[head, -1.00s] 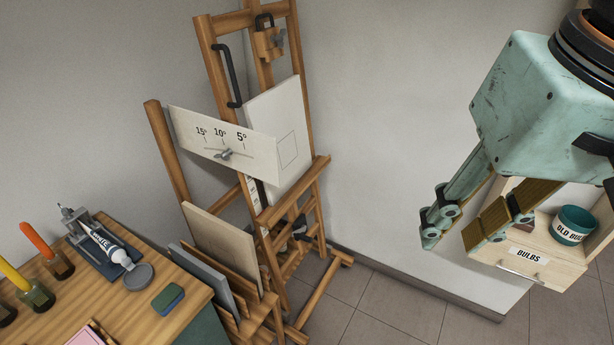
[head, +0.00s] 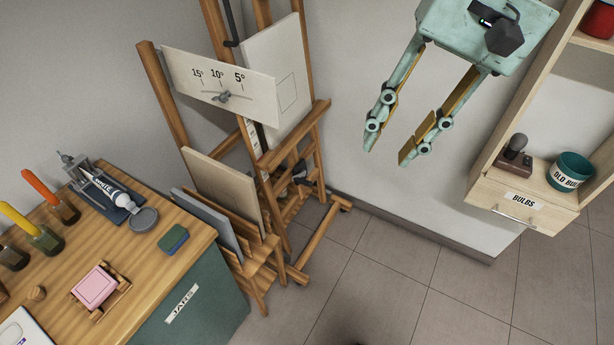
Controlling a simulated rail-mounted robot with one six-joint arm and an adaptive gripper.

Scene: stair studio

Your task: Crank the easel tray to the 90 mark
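The wooden easel (head: 180,115) stands against the wall left of centre. Its tray ledge (head: 295,136) crosses the front, with a white canvas (head: 278,80) resting above it. A pale strip with markings (head: 256,142) shows in part below the canvas; its numbers are too small to read. A dark part (head: 300,170), possibly the crank, sits low behind the easel's frame and is partly hidden. My gripper (head: 386,156) is open and empty, hanging fingers down in the air to the right of the easel, apart from it.
A white board (head: 215,82) marked 15, 10 and 5 degrees juts out on the easel's left. A rack of panels (head: 225,190) stands before the easel. A wooden bench (head: 150,262) is at left, a shelf with a BULBS drawer (head: 525,200) at right. Floor between is clear.

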